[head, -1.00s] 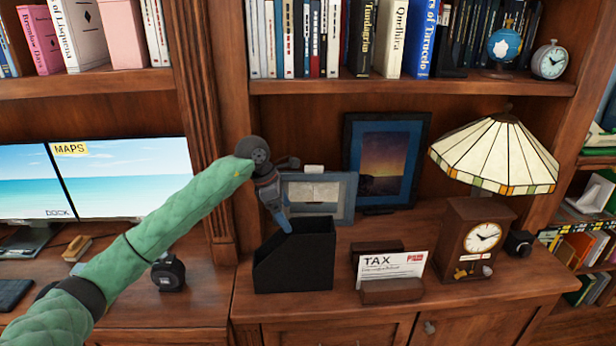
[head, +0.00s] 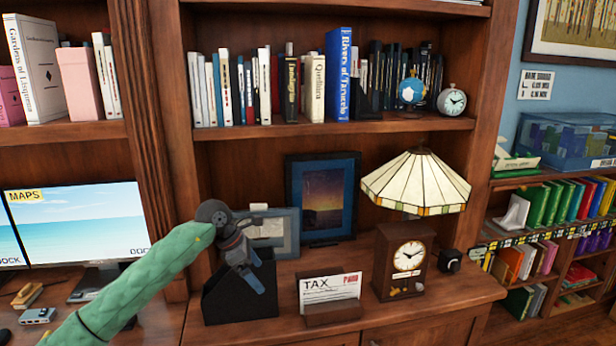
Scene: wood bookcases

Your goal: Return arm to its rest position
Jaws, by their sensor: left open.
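My left arm comes in from the lower left in a green quilted sleeve. Its dark gripper (head: 256,277) points down and to the right, in front of the upper part of a black file holder (head: 238,306). The gripper is open, and I see nothing held in it. It hides part of the holder's opening, so I cannot tell what is inside. My right gripper does not show.
A TAX card in a wooden stand (head: 331,313), a wooden clock (head: 404,260), a stained-glass lamp (head: 416,183) and picture frames (head: 322,198) stand on the cabinet top. Monitors (head: 75,225) are at left. A bookshelf (head: 330,128) runs above.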

